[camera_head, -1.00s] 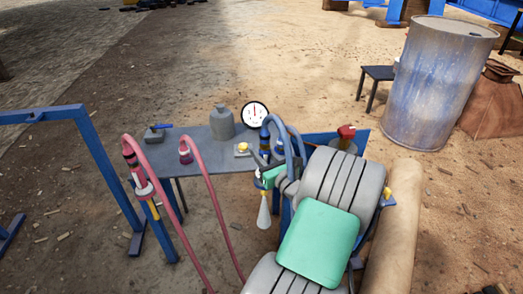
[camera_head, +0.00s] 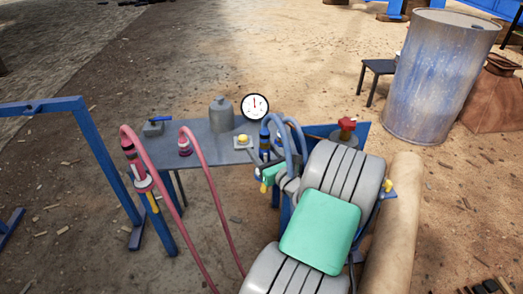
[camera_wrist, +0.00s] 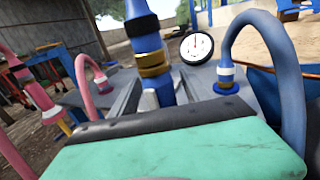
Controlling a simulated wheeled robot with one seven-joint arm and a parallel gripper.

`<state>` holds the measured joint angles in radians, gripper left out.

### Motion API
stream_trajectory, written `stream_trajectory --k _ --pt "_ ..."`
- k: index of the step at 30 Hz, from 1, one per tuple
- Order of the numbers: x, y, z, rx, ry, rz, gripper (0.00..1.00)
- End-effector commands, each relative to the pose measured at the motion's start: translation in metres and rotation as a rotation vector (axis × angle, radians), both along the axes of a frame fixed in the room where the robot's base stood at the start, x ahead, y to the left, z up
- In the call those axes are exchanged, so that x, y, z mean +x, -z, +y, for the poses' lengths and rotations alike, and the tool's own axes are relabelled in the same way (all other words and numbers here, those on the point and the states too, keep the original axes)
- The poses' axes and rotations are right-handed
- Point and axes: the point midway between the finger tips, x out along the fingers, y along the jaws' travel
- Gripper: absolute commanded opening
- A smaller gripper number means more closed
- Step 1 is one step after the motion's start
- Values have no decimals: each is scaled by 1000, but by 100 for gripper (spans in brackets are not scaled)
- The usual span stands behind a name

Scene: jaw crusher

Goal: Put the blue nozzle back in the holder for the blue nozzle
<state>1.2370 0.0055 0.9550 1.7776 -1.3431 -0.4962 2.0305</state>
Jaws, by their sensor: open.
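The blue nozzle (camera_head: 264,138), on its blue hose, stands upright at the table's right front, its yellow tip pointing down. In the wrist view the blue nozzle (camera_wrist: 150,60), with black and gold bands, rises between my fingers. My gripper (camera_head: 268,168) is open around it; in the wrist view my gripper (camera_wrist: 150,92) has a grey finger on each side, with contact unclear. The holder for the blue nozzle cannot be made out; my gripper and arm cover that spot. I cannot tell whether the nozzle sits in it.
A pink nozzle (camera_head: 138,172) hangs at a blue post on the left. A rusty drum (camera_head: 430,80) stands behind.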

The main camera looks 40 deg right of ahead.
Motion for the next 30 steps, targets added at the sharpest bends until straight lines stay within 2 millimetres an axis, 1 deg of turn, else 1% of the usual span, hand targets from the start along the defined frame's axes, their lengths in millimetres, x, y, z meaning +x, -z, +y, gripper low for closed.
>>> stream_trajectory --k 5,8,11,15,17,24,30 --pt "0 1 0 1 0 2 55" --pt "-6 1 1 4 2 2 55" --pt "-23 0 3 6 6 2 55" --pt "-56 0 10 2 8 0 55" --pt "-60 3 11 -6 3 -2 55" --pt "-74 2 16 -2 0 -1 55" --pt "-76 1 16 0 0 1 55"
